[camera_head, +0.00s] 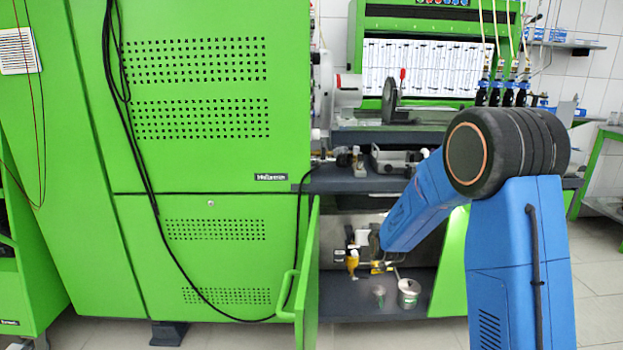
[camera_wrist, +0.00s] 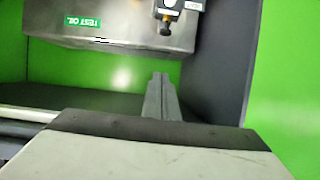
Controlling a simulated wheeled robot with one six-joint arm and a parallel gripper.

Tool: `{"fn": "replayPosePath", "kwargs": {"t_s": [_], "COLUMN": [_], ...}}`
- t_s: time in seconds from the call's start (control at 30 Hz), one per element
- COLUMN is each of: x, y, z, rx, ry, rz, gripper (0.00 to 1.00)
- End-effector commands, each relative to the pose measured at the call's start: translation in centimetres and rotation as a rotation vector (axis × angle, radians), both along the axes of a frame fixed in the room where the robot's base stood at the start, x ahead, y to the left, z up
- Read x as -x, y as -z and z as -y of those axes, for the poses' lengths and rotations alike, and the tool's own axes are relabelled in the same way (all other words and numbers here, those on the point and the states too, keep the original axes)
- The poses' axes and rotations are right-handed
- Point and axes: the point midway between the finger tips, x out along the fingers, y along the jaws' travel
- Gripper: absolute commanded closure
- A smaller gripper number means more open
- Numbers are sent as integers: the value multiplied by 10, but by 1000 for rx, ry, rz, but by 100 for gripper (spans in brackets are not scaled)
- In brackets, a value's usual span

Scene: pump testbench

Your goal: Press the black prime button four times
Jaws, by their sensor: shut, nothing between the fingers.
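In the wrist view, a small black knob (camera_wrist: 165,27), which looks like the prime button, sticks out of a metal fitting (camera_wrist: 180,5) at the top edge, in front of a grey tank (camera_wrist: 120,30). The tank's green "TEST OIL" label (camera_wrist: 83,21) appears upside down. My gripper (camera_wrist: 161,76) is shut and empty; its fingertips point toward the knob, with a visible gap between them in the picture. In the head view, my blue arm reaches down into the open lower cabinet; the gripper and the knob are hard to make out there.
A dark shelf (camera_head: 345,180) lies above. In the wrist view, a dark wall (camera_wrist: 222,70) stands close at right.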

Motion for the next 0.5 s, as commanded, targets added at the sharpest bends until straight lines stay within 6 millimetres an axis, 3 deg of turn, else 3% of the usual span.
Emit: {"fn": "replayPosePath", "kwargs": {"t_s": [0.1,0.5], "x": [27,132], "y": [-26,-84], "z": [5,19], "rx": [-4,-9], "ry": [-6,-26], "rz": [-46,-218], "gripper": [100,100]}}
